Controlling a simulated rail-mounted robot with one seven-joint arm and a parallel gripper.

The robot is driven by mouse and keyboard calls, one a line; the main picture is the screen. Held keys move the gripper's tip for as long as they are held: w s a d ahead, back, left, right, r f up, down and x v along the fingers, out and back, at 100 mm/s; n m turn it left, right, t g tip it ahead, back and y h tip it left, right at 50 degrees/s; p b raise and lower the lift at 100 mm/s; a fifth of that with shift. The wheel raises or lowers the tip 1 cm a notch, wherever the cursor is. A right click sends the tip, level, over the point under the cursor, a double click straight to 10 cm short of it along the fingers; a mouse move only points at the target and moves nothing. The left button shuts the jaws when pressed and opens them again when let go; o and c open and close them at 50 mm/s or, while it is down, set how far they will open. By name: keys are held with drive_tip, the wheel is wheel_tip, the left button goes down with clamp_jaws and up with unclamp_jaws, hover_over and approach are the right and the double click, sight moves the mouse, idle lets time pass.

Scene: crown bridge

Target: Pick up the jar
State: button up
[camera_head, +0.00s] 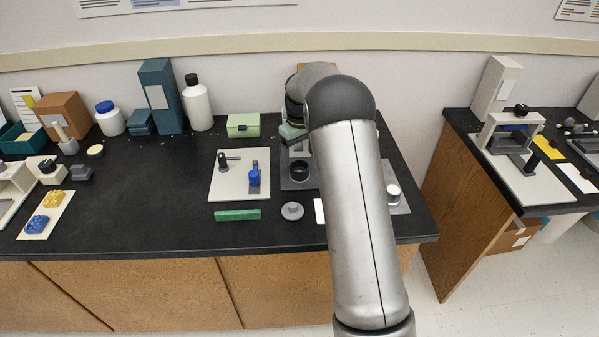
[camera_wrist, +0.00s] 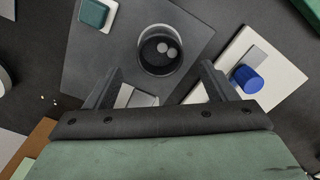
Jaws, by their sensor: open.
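A dark, round, open-topped jar (camera_wrist: 147,65) stands on a dark grey board in the wrist view, with two pale round spots inside it. In the head view it seems to be the black-rimmed vessel (camera_head: 300,178) just left of my arm. My gripper (camera_wrist: 160,78) is open and empty, its two fingers spread at the near side of the jar. The jar shows beyond the gap between the fingertips, and I cannot tell the height between them. In the head view my arm hides most of the gripper.
A white board with a blue cylinder (camera_wrist: 246,79) lies right of the jar; a green block (camera_wrist: 93,13) is at its upper left. A grey knobbed disc (camera_head: 292,211) and green bar (camera_head: 237,215) lie nearer the front edge. A blue-lidded white container (camera_head: 111,122) stands far left.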

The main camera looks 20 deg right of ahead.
sight(300, 167)
drive_tip(key=shift+s+f+p, duration=0.2)
drive_tip(key=shift+f+p, duration=0.4)
drive_tip(key=shift+f, duration=2.55)
drive_tip(key=shift+c, duration=0.2)
drive_tip(key=shift+r, duration=0.1)
drive_tip(key=c, duration=1.2)
